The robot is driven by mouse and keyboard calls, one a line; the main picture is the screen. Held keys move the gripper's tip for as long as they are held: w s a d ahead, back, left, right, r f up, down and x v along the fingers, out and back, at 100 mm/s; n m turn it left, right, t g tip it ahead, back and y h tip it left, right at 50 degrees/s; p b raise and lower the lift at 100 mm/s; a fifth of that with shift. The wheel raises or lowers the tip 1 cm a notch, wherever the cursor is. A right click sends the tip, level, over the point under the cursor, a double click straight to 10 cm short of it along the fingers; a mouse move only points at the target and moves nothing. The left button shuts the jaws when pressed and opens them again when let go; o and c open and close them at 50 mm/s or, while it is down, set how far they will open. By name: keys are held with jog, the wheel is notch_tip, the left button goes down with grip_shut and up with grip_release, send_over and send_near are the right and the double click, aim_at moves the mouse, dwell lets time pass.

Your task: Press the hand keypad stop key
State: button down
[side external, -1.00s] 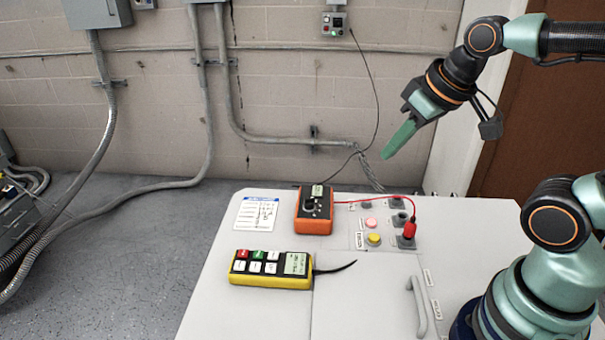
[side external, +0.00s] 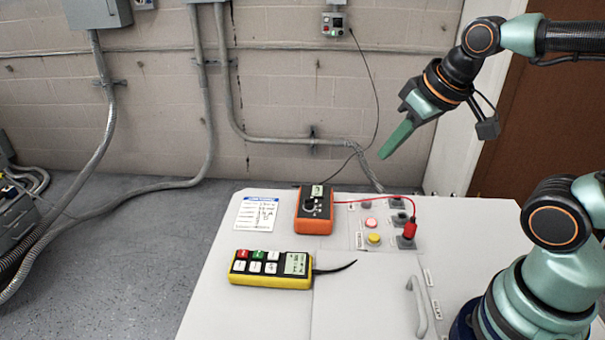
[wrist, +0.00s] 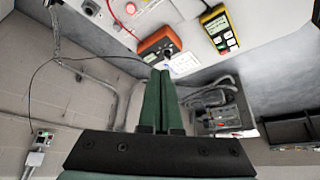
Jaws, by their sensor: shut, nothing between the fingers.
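The yellow hand keypad (side external: 271,269) lies flat at the front left of the white cabinet top. It has a red key (side external: 242,254), a green key (side external: 259,255), several white keys and a small display (side external: 296,263). I cannot read the key labels. The keypad also shows in the wrist view (wrist: 219,29), at the upper right. My gripper (side external: 383,157) is shut and empty, high above the back of the cabinet top, up and to the right of the keypad. Its green fingers also show together in the wrist view (wrist: 160,75).
An orange meter (side external: 314,213) stands behind the keypad with a red lead to a red plug (side external: 409,230). A yellow button (side external: 374,239) and a pink button (side external: 371,222) sit nearby. A label card (side external: 257,213) lies at left. A handle (side external: 418,305) rises at front right.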

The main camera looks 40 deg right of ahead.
jog(key=w+a+f+m+t+y, duration=0.1)
jog(key=w+a+f, duration=0.2)
jog(key=w+a, duration=0.2)
jog(key=w+a+f+m+y, duration=0.1)
jog(key=w+a+f, duration=0.3)
jog(key=a, duration=0.5)
jog(key=w+a+f+m+t+y, duration=0.1)
jog(key=w+a+f+m+y, duration=0.1)
jog(key=w+a, duration=0.3)
jog(key=shift+w+a+f+m+t, duration=0.35)
jog(key=shift+a+f, duration=0.5)
jog(key=shift+a, duration=0.4)
send_over(248, 259)
jog(key=shift+f, duration=4.4)
jog(key=shift+f, duration=0.15)
jog(key=shift+f, duration=0.3)
jog(key=shift+f, duration=0.35)
jog(key=shift+r, duration=0.8)
